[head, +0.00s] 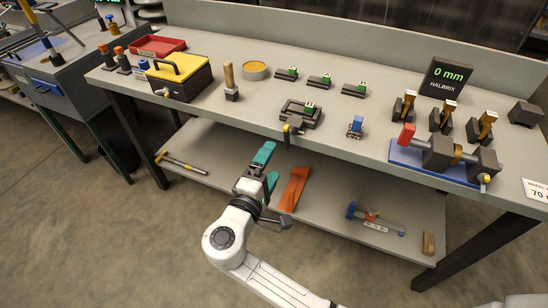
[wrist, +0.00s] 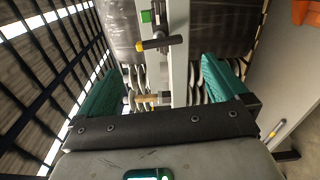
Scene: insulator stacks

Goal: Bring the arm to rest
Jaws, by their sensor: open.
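My gripper (head: 267,170) has two teal fingers, set apart with nothing between them. In the head view it is in front of the workbench (head: 205,118), above the lower shelf (head: 225,180) and below the level of the bench top. My white arm reaches up to it from the bottom of the picture. In the wrist view both teal fingers of my gripper (wrist: 155,85) show, one on each side, with a clear gap between them.
On the bench are a yellow-topped box (head: 180,75), a red tray (head: 157,46), a blue-based fixture (head: 435,160) and a display reading 0 mm (head: 447,78). Floor at the lower left is clear.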

